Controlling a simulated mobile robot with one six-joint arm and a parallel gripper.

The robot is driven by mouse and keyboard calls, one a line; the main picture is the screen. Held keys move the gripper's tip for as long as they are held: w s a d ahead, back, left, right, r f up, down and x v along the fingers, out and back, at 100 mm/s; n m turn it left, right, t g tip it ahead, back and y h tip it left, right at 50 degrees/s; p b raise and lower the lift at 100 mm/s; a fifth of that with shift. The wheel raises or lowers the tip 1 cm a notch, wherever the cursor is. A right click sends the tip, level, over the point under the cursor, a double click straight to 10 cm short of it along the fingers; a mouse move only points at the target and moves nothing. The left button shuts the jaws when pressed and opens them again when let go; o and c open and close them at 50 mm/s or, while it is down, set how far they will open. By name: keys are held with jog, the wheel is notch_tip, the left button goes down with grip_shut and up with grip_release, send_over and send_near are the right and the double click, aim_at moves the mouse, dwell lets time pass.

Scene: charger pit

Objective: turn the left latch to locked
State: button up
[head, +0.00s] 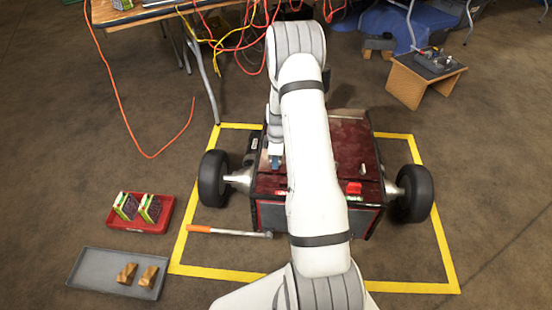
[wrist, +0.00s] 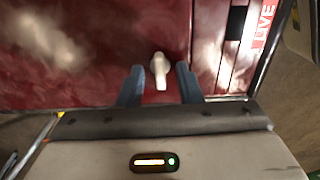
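The left latch is a small white lever (wrist: 160,68) on the dark red top of the wheeled box (head: 345,140). In the wrist view its handle points down toward my gripper's body. My gripper (wrist: 160,86) has its two blue fingers apart, one on each side of the lever, with gaps visible on both sides. In the head view my gripper (head: 276,163) is over the left part of the box top and hides the left latch. A second small white latch (head: 362,169) shows on the right part of the top.
A red "LIVE" label (wrist: 264,18) is at the panel edge. A red block (head: 354,188) sits at the box's front right. Wheels flank the box inside yellow floor tape. A long-handled bar (head: 228,231), a red tray (head: 137,225) and a grey tray (head: 85,266) lie left.

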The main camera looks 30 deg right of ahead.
jog(key=shift+r, duration=0.1)
jog(key=r+p, duration=0.1)
jog(key=r, duration=0.2)
jog(key=r+p, duration=0.1)
jog(key=r, duration=0.3)
jog(key=shift+d+r+p, duration=0.2)
jog(key=shift+r+p, duration=0.1)
jog(key=shift+p, duration=0.05)
jog(key=shift+r, duration=0.1)
jog(key=s+a+r+m+p, duration=0.25)
jog(key=r+p, duration=0.25)
jog(key=r, duration=0.6)
jog(key=s+a+r+m+t+p, duration=0.15)
jog(key=a+r+p, duration=0.25)
jog(key=r, duration=0.7)
jog(key=s+a+r+m+p, duration=0.1)
jog(key=s+a+r+p, duration=0.3)
jog(key=r, duration=0.7)
jog(key=s+a+r+m+p, duration=0.3)
jog(key=s+r+p, duration=0.4)
jog(key=r, duration=0.5)
jog(key=s+a+r+m+t+p, duration=0.1)
jog(key=s+a+r+m+p, duration=0.2)
jog(key=s+r+p, duration=0.5)
jog(key=s+r, duration=0.3)
jog(key=shift+r+m+h, duration=0.3)
jog(key=shift+r+m, duration=0.1)
